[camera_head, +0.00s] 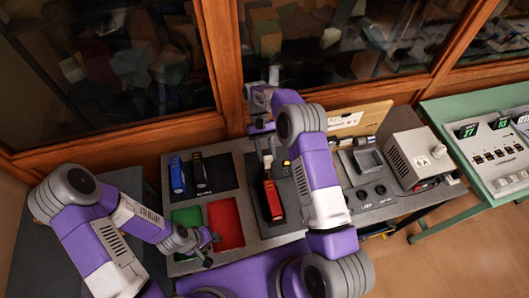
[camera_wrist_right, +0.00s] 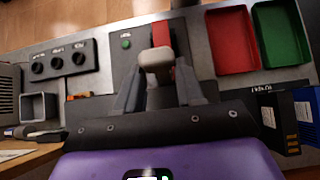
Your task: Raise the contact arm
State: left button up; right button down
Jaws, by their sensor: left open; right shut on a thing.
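The contact arm appears to be the red bar (camera_head: 272,200) on the dark panel in the middle of the bench. In the right wrist view the red bar (camera_wrist_right: 162,34) has a pale grey rounded handle (camera_wrist_right: 155,62). My right gripper (camera_head: 266,147) reaches over the bar's far end. In the wrist view its fingers (camera_wrist_right: 159,82) are shut on the grey handle, one on each side. The bar's tilt is hard to tell. My left gripper (camera_head: 211,246) is open and empty near the front of the green and red trays.
A green tray (camera_head: 187,217) and a red tray (camera_head: 226,224) sit left of the bar, with blue (camera_head: 177,176) and black (camera_head: 200,173) blocks behind. To the right are a knob panel (camera_head: 370,198) and a white box (camera_head: 413,157). A glazed wooden cabinet (camera_head: 228,65) closes off the back.

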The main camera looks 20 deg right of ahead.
jog(key=shift+f, duration=0.25)
jog(key=c, duration=1.1)
grip_release()
jog(key=o, duration=0.4)
jog(key=shift+w, duration=0.15)
jog(key=shift+r, duration=0.1)
notch_tip(320, 180, up, 10)
jog(key=shift+r+b, duration=0.1)
jog(key=shift+b, duration=0.5)
